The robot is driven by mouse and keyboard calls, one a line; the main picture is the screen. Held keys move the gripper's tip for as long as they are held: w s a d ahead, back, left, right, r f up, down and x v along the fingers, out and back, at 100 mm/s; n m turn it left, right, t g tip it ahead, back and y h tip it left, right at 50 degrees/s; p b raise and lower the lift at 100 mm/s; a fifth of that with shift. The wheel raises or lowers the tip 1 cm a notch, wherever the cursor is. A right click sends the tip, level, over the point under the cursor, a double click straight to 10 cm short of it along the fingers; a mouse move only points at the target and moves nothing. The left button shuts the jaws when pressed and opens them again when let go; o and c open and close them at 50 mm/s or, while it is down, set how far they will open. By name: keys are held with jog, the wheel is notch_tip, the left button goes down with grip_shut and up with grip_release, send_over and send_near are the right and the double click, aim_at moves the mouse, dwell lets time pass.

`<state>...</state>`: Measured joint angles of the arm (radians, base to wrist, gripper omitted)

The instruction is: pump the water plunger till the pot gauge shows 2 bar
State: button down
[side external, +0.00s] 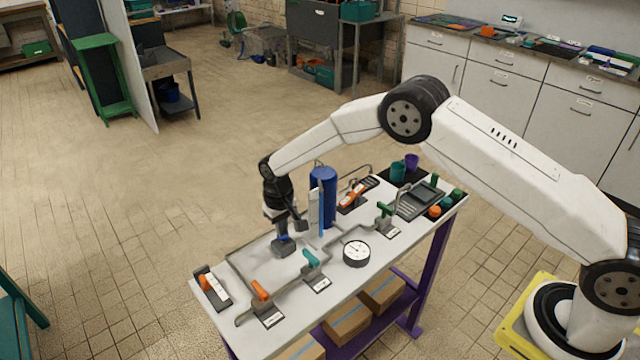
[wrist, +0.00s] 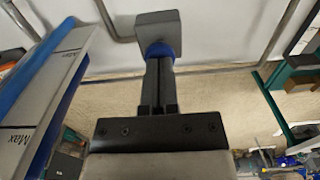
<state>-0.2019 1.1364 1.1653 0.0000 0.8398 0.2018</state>
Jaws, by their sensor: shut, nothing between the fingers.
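My gripper (side external: 281,231) is shut and points down over the left half of the white bench; its closed black fingers (wrist: 158,85) also show in the wrist view. A grey block with a blue part, likely the water plunger (side external: 284,247), is at the fingertips; it also shows in the wrist view (wrist: 157,24). I cannot tell whether the fingers touch it. The round white gauge (side external: 356,253) stands to the right; its needle is too small to read. A blue tank, perhaps the pot (side external: 323,183), stands behind, with a pale panel marked "Max" (wrist: 17,138) beside it.
Grey pipes run across the bench (side external: 222,311). They carry an orange lever (side external: 260,289), a teal lever (side external: 311,259) and a green lever (side external: 385,209). A grey tray (side external: 418,201) and cups stand at the right.

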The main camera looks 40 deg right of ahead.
jog(key=shift+r, duration=3.45)
jog(key=shift+r, duration=0.15)
jog(key=shift+s+d+r, duration=0.1)
jog(key=shift+s+d, duration=0.1)
jog(key=s+d+r+t, duration=0.1)
jog(key=s+d+r, duration=0.1)
jog(key=s, duration=0.7)
jog(key=s+d+r, duration=0.3)
jog(key=s+d, duration=0.2)
jog(key=s, duration=0.4)
jog(key=s+d+r+t, duration=0.1)
jog(key=s+d, duration=0.3)
jog(key=s, duration=0.5)
jog(key=shift+s+r+t, duration=0.3)
jog(key=shift+s+r, duration=0.05)
jog(key=shift+r, duration=0.45)
